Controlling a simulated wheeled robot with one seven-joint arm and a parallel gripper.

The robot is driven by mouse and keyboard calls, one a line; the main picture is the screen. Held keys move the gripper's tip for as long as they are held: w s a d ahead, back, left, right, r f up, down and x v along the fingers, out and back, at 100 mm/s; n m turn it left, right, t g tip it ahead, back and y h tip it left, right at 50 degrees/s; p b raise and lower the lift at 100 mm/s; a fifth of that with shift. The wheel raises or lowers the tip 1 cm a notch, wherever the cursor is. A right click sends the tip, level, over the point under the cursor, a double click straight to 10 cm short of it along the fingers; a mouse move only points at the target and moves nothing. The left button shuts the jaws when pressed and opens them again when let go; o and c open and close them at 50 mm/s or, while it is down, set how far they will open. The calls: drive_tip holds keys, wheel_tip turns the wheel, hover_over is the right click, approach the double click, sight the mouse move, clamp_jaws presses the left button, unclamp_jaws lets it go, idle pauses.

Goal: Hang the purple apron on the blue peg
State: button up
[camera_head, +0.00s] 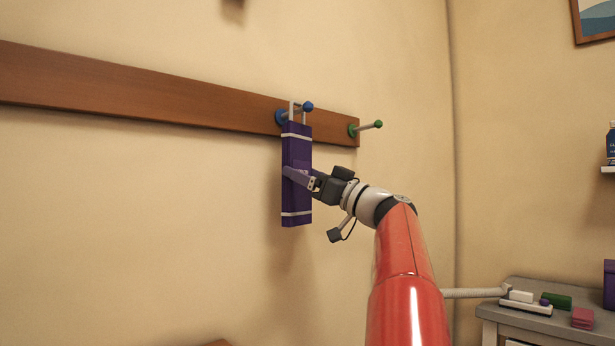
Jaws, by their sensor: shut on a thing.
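The purple apron (297,196) is a folded upright block with white bands near its top and bottom, in front of the wall. A pale loop (291,111) stands up from its top. The blue peg (308,106) is on the wooden board, and the loop is at its shaft, with the blue tip showing to the right of the loop. I cannot tell for sure whether the loop is around the peg. My gripper (297,175) is shut on the apron at its middle, coming from the right. The far finger is partly hidden.
A green peg (366,128) sticks out at the right end of the wooden board (150,98). A grey cabinet (500,312) at lower right carries a white power strip (526,304), a green block (557,301) and a pink block (582,318). The wall left of the apron is clear.

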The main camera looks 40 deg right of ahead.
drive_tip(key=o, duration=1)
drive_tip(key=b+v, duration=0.3)
drive_tip(key=v, duration=0.5)
